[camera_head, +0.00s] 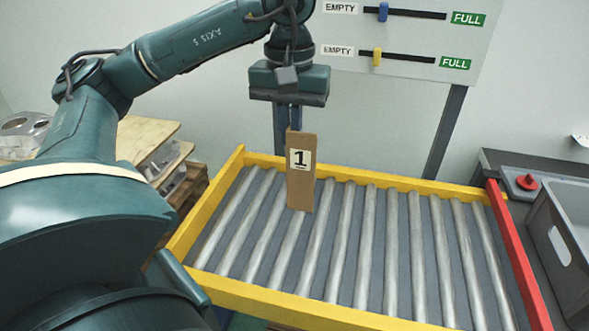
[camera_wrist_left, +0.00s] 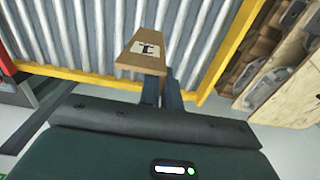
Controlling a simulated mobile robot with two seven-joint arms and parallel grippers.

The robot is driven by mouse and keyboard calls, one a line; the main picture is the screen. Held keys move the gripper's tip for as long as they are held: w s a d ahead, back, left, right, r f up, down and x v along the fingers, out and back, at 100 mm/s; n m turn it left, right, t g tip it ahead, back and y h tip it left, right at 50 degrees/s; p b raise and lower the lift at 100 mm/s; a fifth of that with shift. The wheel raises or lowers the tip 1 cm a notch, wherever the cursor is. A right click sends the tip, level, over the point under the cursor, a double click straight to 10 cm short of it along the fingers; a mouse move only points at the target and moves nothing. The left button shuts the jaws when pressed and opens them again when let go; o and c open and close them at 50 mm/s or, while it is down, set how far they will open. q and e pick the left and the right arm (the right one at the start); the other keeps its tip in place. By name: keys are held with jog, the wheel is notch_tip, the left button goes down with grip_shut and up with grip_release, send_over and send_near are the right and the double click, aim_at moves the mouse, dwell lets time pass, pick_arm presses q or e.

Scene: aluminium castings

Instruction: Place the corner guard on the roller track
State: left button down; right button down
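The corner guard (camera_head: 301,185) is a tall brown cardboard piece with a white label reading 1. It is upright over the back left part of the roller track (camera_head: 340,292), which has grey rollers in a yellow frame. I cannot tell whether its lower end touches the rollers. My left gripper (camera_head: 295,125) is above it, fingers pointing down and closed on its top end. In the left wrist view the guard (camera_wrist_left: 140,62) shows at the fingertips (camera_wrist_left: 160,84), with the rollers behind it. My right gripper is in neither view.
A red end bar (camera_head: 522,258) closes the track's right side. Beyond it are a grey crate (camera_head: 562,235) and a red button (camera_head: 526,182). A board with EMPTY/FULL sliders (camera_head: 405,40) stands behind. Castings on wooden pallets (camera_head: 150,140) are at left. Most rollers are clear.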

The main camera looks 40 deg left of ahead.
aim_at(290, 159)
pick_arm(q)
notch_tip(290, 159, down, 6)
jog(key=shift+r, duration=0.15)
dwell(0.3)
jog(key=shift+f, duration=0.2)
jog(key=c, duration=1.6)
grip_release()
